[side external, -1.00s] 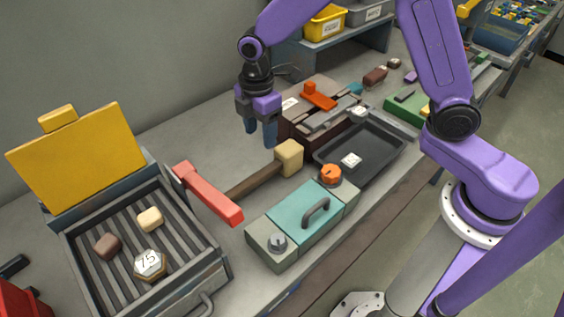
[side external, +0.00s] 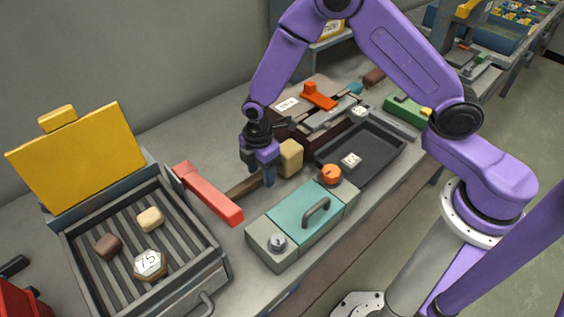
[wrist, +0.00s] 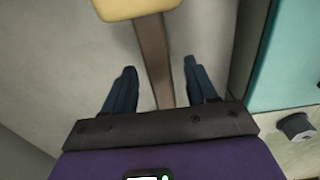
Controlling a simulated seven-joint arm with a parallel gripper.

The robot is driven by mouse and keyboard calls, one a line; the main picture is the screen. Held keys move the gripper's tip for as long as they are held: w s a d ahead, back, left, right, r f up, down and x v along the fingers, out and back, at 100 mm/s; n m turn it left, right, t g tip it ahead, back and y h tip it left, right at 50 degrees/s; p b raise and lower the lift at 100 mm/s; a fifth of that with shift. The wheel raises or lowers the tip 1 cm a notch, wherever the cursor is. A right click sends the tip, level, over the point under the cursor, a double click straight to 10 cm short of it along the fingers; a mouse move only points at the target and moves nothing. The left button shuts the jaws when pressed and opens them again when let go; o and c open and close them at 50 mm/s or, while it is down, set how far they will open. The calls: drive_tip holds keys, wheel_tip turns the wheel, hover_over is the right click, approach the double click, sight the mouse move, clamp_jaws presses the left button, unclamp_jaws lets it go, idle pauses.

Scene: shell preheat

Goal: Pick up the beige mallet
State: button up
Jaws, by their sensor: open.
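The beige mallet (side external: 290,158) lies on the grey bench, its block head at the right end and its brown handle (side external: 242,187) running down to the left. My gripper (side external: 257,177) is low over the handle, close to the head, with its fingers pointing down. In the wrist view the open fingers (wrist: 160,88) stand on either side of the brown handle (wrist: 154,60), with gaps on both sides. The beige head (wrist: 137,8) shows at the top edge of that view. Whether the fingertips touch the bench cannot be told.
A red handle bar (side external: 208,193) lies left of the mallet, beside an open grill box (side external: 215,262) with a yellow lid (side external: 78,157). A teal-topped box (side external: 300,213) stands close in front. A black tray (side external: 375,135) is to the right.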

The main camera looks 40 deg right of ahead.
drive_tip(key=shift+f, duration=0.9)
clamp_jaws()
drive_tip(key=shift+r, duration=0.1)
